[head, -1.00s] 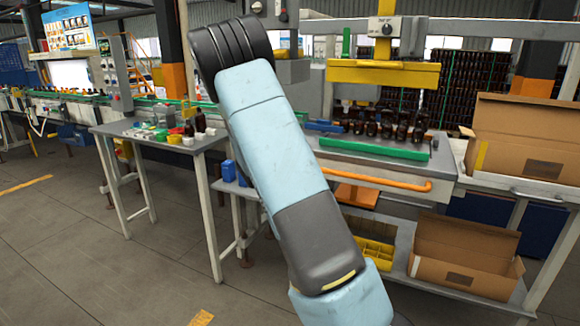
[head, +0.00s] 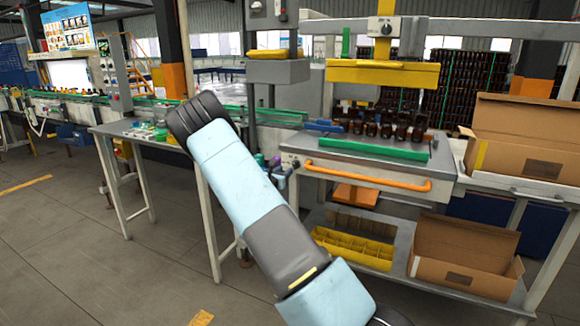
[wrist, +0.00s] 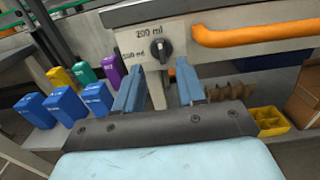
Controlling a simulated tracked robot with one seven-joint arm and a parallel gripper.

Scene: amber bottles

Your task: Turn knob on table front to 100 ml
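The black knob (wrist: 158,48) sits on a pale plate on the table front, upper middle of the wrist view. A "200 ml" label (wrist: 152,32) is above it, and a smaller label (wrist: 133,54), seemingly "100 ml", is to its left. The knob's pointer looks roughly upright, towards 200 ml, but it is small. My gripper (wrist: 159,68) is open and empty. Its two blue fingers point at the plate, one on each side and a little below the knob, apparently not touching it. In the head view my arm hides the gripper.
An orange handle bar (wrist: 250,36) runs along the table front right of the knob. Blue bins (wrist: 65,103), a purple bin (wrist: 111,76) and other coloured bins stand lower left. A yellow divided crate (head: 352,248) is on the shelf below. Amber bottles (head: 387,126) stand on the table.

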